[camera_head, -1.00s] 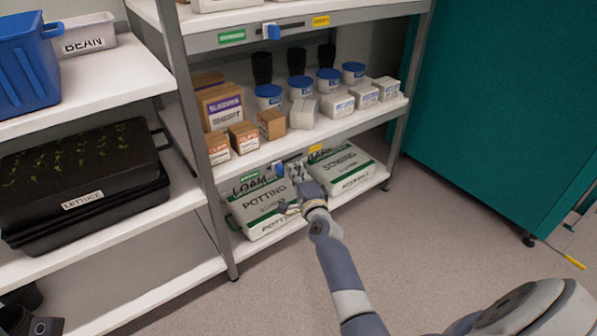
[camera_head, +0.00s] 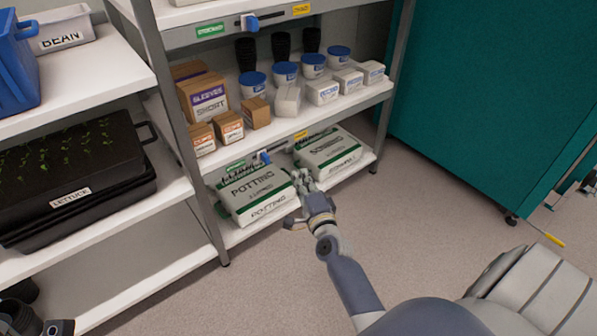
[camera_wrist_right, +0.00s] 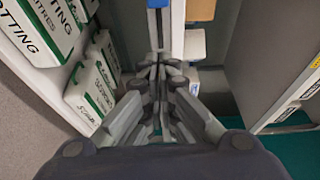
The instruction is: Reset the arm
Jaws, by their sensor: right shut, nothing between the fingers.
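My right arm (camera_head: 350,280) reaches in from the lower right of the head view. My right gripper (camera_head: 303,180) is in front of the bottom shelf, between the potting bag (camera_head: 252,192) and the second soil bag (camera_head: 330,155). In the right wrist view its fingers (camera_wrist_right: 160,68) are closed together with nothing between them. The bags lie to the left there, apart from the fingers.
A shelf (camera_head: 290,128) above the bags holds boxes and blue-lidded tubs. A lettuce tray (camera_head: 75,165) and a blue crate (camera_head: 14,65) stand on the left rack. A teal cabinet (camera_head: 490,100) is at right. The floor (camera_head: 410,225) between is clear.

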